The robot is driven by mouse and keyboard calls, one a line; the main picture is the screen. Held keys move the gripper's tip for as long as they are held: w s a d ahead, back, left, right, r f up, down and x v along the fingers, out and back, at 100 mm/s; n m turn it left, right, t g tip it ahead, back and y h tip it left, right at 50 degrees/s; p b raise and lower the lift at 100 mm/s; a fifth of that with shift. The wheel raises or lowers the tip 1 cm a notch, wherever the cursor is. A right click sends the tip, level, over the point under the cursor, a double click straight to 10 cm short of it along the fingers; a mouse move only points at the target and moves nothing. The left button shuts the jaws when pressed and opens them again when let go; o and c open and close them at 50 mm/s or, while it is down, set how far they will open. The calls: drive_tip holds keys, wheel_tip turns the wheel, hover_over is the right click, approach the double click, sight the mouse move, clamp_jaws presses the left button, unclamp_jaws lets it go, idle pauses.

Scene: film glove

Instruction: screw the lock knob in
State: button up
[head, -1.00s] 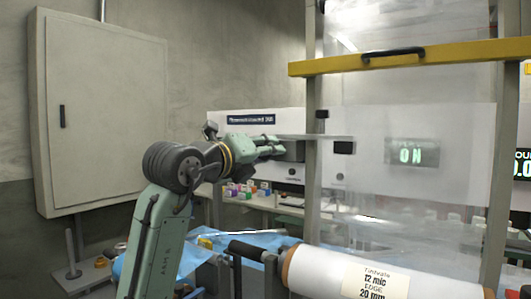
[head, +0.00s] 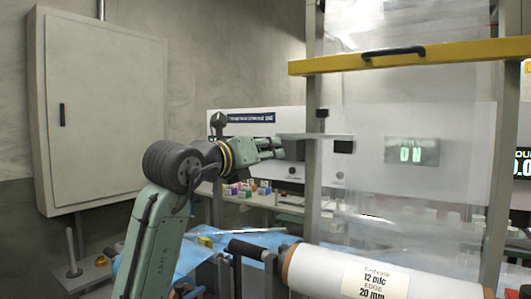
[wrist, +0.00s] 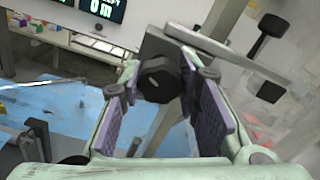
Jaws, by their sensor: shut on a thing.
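The lock knob (wrist: 158,78) is a dark, faceted knob between the purple pads of my gripper (wrist: 160,88) in the wrist view. It sits in front of a grey metal block on the frame. My gripper is shut on it. In the head view my gripper (head: 277,147) reaches right to the left end of a flat grey bar (head: 312,136) beside the frame post. The knob is hard to make out there, and its thread is not visible.
A grey post (head: 313,190) stands just right of my gripper. A yellow crossbar (head: 420,55) with a black handle spans above. A white film roll (head: 335,272) lies below right. A bench with small coloured boxes (head: 247,190) is behind.

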drive_tip(key=o, duration=1.2)
drive_tip(key=v, duration=1.2)
